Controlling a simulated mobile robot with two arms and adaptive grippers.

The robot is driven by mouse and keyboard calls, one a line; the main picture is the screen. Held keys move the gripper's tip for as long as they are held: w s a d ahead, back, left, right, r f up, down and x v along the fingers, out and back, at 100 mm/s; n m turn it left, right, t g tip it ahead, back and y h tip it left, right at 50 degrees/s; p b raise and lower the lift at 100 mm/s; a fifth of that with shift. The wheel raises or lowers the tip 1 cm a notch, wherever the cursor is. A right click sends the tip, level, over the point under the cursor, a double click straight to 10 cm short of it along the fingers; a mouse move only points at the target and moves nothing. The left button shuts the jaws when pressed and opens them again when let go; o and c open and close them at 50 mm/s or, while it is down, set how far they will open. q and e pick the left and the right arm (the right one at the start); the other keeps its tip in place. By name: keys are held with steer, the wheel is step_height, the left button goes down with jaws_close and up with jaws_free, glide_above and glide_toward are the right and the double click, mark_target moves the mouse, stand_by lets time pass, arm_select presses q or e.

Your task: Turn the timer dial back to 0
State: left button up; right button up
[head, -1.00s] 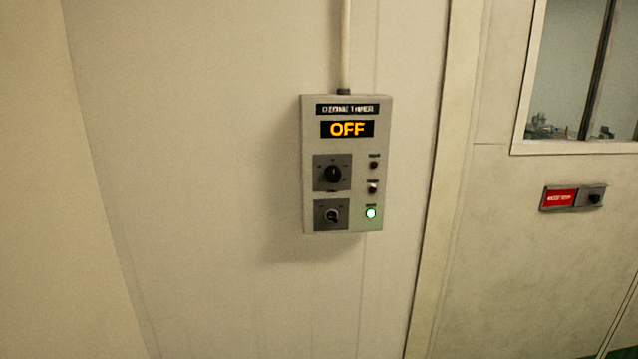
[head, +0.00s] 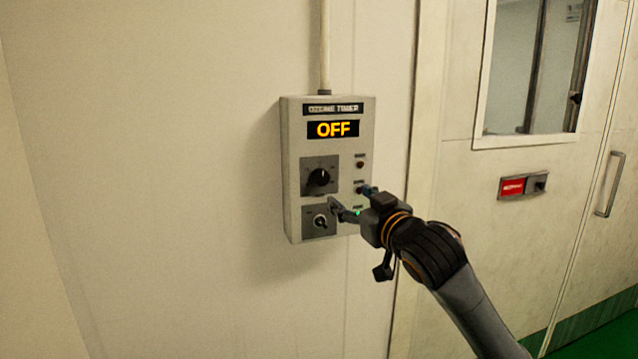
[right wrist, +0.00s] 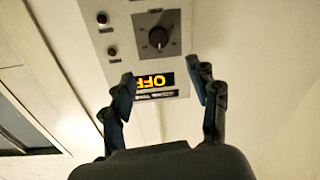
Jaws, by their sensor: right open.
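The timer box (head: 345,225) is a pale panel on the wall, its display (head: 332,129) reading OFF in orange. The black timer dial (head: 320,177) is the upper of two knobs; a white mark shows on it, but its number cannot be read. The lower knob (head: 320,221) sits below it. My right gripper (head: 350,199) is open in front of the box's lower right part, below and right of the dial. In the right wrist view the dial (right wrist: 158,37) appears upside down, beyond the open fingers (right wrist: 164,80), with nothing between them. My left gripper is not in view.
A conduit (head: 325,45) runs up the wall from the box. To the right are a door frame and a door with a window (head: 530,65), a red-and-black latch (head: 523,186) and a handle (head: 609,184). The wall left of the box is clear.

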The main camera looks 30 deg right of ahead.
mark_target(323, 178)
steer(key=w+p, duration=0.1)
steer(key=w, duration=0.2)
steer(key=w+d+p, duration=0.1)
steer(key=w, duration=0.3)
steer(key=w+d+p, duration=0.1)
steer(key=w, duration=0.3)
steer(key=shift+w+d, duration=0.1)
steer(key=shift+w+d+p, duration=0.15)
steer(key=shift+w+p, duration=0.2)
steer(key=shift+w, duration=0.5)
